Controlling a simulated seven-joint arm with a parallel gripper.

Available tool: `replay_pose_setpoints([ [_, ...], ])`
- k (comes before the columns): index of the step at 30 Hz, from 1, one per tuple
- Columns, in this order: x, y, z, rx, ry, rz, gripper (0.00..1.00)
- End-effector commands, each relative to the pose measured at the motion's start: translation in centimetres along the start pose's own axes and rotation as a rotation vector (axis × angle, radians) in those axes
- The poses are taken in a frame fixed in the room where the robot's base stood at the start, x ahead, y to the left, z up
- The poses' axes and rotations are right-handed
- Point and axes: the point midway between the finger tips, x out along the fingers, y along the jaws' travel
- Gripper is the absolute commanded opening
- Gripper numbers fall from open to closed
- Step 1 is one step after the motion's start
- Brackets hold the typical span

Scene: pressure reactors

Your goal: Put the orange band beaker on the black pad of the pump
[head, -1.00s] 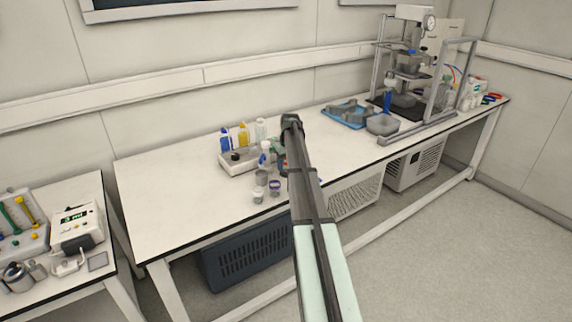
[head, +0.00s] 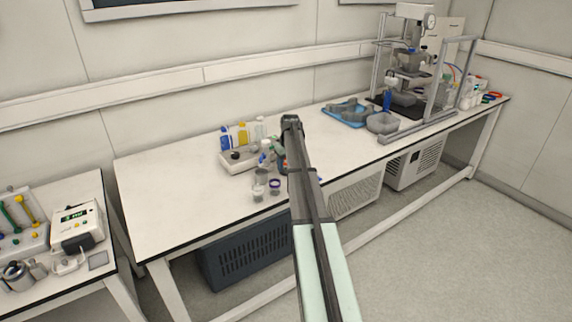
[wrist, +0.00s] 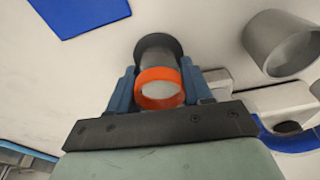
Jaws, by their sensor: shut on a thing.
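The orange band beaker (wrist: 158,88) is grey with a bright orange ring around its near rim. In the wrist view it sits between the two blue-grey fingers of my gripper (wrist: 158,92), which is shut on it. A dark round shape (wrist: 152,41) shows at the beaker's far end; I cannot tell whether it is part of the beaker, a shadow or a surface. In the head view my arm largely hides the gripper and beaker. A white box with a green display (head: 78,218), seemingly the pump, stands on the left table, with a dark part (head: 79,243) at its front.
Bottles (head: 242,135) in a white rack and several small grey cups (head: 259,194) stand left of my arm on the long bench (head: 165,205). A large grey cylinder (wrist: 283,43) is close right of the gripper. A press frame (head: 400,75) stands at the right. The bench's left part is clear.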

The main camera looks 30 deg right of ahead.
Motion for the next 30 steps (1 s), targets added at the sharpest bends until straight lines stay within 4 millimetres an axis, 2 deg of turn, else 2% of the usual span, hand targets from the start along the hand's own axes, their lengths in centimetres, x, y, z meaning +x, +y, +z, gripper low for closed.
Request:
replay_pose_setpoints([
  [10,0.34,0.0,0.05,0.0,0.0,0.0,0.2],
  [11,0.35,0.0,0.05,0.0,0.0,0.0,0.5],
  [12,0.33,0.01,0.04,0.0,0.0,0.0,0.54],
  [20,0.33,0.0,0.05,0.0,0.0,0.0,0.79],
  [25,0.33,0.0,0.05,0.0,0.0,0.0,0.79],
  [30,0.33,0.0,0.05,0.0,0.0,0.0,0.95],
])
